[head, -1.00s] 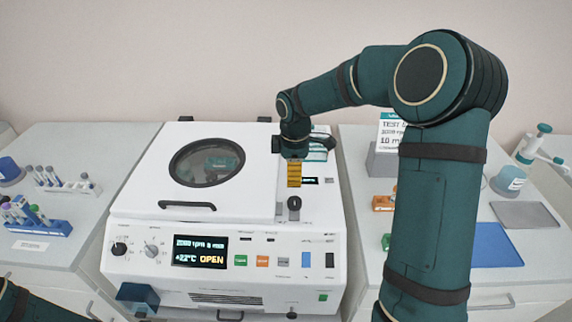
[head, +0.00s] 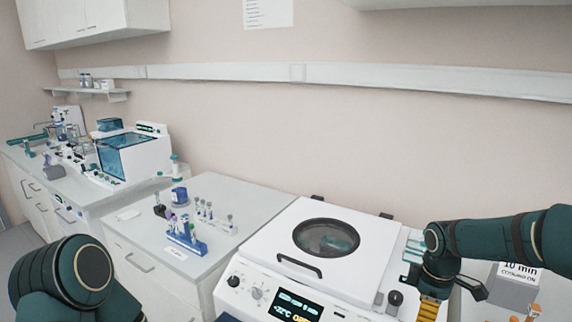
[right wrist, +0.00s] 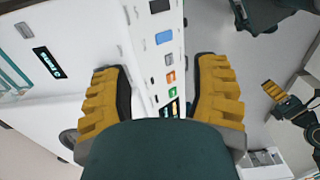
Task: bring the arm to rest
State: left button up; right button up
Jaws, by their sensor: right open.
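My right gripper (head: 430,309) hangs at the right of the head view beside the white centrifuge (head: 240,264), its yellow fingers pointing down. In the right wrist view my right gripper (right wrist: 160,80) has its two yellow fingers wide apart with nothing between them; the centrifuge's front panel shows beyond. My left arm (head: 70,280) is at the lower left of the head view, its gripper out of that picture. A yellow finger of my left gripper (right wrist: 275,91) shows at the right of the right wrist view; its opening is unclear.
The centrifuge lid (head: 360,248) lies down flat. A blue tube rack (head: 186,243) stands on the counter left of it. A grey holder with a sign (head: 512,288) stands right of my right gripper.

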jog(key=s+a+f+m+y+b, duration=0.1)
jog(key=a+f+m, duration=0.1)
jog(key=a+f, duration=0.5)
jog(key=s+a+f+m+y+b, duration=0.1)
jog(key=s+a+f+m+y, duration=0.1)
jog(key=a+f, duration=0.45)
pick_arm(q)
notch_tip(320, 180, down, 4)
jog(key=shift+s+d+r+b, duration=0.15)
jog(key=shift+r+b, duration=0.1)
jog(key=shift+b, duration=0.4)
pick_arm(e)
jog(key=s+a+f+m+t, duration=0.1)
jog(key=s+a+f+m, duration=0.3)
jog(key=s+f+m, duration=0.1)
jog(key=s+a+f+m+t+y, duration=0.1)
jog(key=s+a+f+m, duration=0.3)
jog(key=s+f, duration=0.4)
jog(key=shift+s+f+m, duration=0.2)
jog(key=shift+f+m, duration=0.2)
jog(key=shift+f, duration=0.05)
pick_arm(q)
jog(key=shift+o, duration=0.2)
